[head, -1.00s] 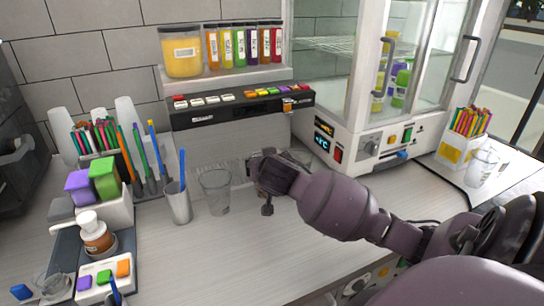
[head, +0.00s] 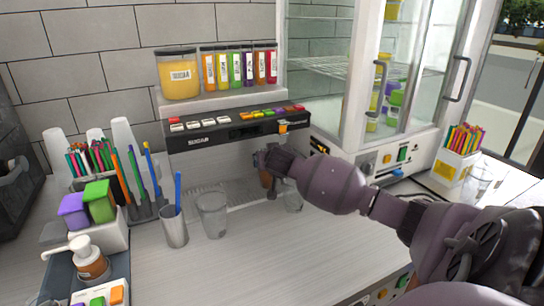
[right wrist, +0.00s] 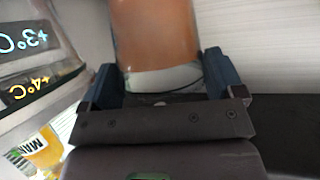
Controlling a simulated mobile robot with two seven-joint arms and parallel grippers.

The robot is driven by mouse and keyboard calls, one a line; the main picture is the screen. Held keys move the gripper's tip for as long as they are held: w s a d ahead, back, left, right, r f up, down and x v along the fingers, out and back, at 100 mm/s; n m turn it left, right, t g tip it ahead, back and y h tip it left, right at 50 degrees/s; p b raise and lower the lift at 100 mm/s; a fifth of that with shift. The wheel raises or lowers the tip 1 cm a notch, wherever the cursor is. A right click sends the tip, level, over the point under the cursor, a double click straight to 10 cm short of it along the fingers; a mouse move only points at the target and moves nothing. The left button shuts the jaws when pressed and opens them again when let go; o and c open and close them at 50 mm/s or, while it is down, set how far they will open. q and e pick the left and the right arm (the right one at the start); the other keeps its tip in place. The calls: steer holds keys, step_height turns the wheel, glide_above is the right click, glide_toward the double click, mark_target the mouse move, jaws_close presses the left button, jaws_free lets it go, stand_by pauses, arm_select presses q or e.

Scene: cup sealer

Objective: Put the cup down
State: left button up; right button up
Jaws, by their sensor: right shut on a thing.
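My right gripper (head: 272,178) is in front of the sugar dispenser, a little above the counter. In the right wrist view its blue fingers (right wrist: 160,85) are shut on a clear cup (right wrist: 158,40) with orange-brown contents. My left gripper is not in view.
An empty clear cup (head: 212,216) stands left of the gripper, beside a metal holder with a blue stick (head: 174,228). The dispenser (head: 240,130) stands behind. The front counter (head: 240,270) is clear.

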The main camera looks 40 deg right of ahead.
steer(key=w+d, duration=0.1)
steer(key=d, duration=0.1)
steer(key=w+d, duration=0.1)
steer(key=shift+w+d+f, duration=0.15)
steer(key=shift+w+f, duration=0.1)
steer(key=shift+w, duration=0.1)
steer(key=shift+f, duration=0.4)
steer(key=shift+f, duration=0.15)
steer(key=o, duration=1.4)
steer(key=shift+s, duration=0.1)
steer(key=v, duration=1.2)
